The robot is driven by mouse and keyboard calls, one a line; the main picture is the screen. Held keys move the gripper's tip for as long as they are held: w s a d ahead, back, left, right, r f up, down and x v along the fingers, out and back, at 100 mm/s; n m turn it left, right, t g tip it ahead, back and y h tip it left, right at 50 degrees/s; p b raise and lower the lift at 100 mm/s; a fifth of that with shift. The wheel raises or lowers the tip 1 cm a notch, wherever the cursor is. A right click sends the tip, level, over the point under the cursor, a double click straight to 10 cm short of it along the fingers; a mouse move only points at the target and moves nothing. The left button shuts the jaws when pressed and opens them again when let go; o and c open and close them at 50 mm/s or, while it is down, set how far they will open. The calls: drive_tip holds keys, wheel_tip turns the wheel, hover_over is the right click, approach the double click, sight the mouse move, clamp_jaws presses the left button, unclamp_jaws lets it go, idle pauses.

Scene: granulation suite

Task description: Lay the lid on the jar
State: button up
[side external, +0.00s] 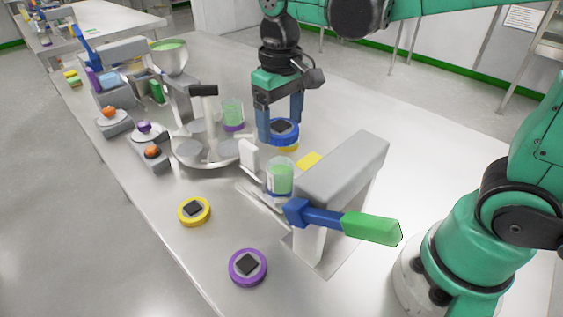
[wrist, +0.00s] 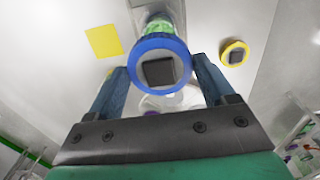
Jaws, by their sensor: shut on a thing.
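My gripper (side external: 281,129) is shut on a round blue lid (side external: 285,140) with a dark square knob. The lid (wrist: 160,46) also shows between the fingers of my gripper (wrist: 163,72) in the wrist view. In the side view a yellow edge shows just below the lid; I cannot tell what it belongs to. A clear jar (side external: 280,178) with green contents and a blue base stands nearer the camera, beside a grey stand, apart from the lid. In the wrist view a green-filled jar (wrist: 158,27) is partly hidden behind the lid.
A yellow-rimmed lid (side external: 194,221) and a purple-rimmed lid (side external: 248,280) lie at the table's front. A purple-based jar (side external: 232,115) stands by a metal turntable apparatus (side external: 205,160). The grey stand (side external: 345,165) with a blue-green handle (side external: 365,228) is close to the blue-based jar.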

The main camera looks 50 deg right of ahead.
sight(281, 143)
drive_tip(key=shift+f, duration=2.35)
drive_tip(key=shift+f, duration=0.9)
idle(0.4)
drive_tip(key=o, duration=1.1)
drive_tip(key=shift+r, duration=0.15)
drive_tip(key=shift+r, duration=3.85)
drive_tip(key=shift+s, duration=0.1)
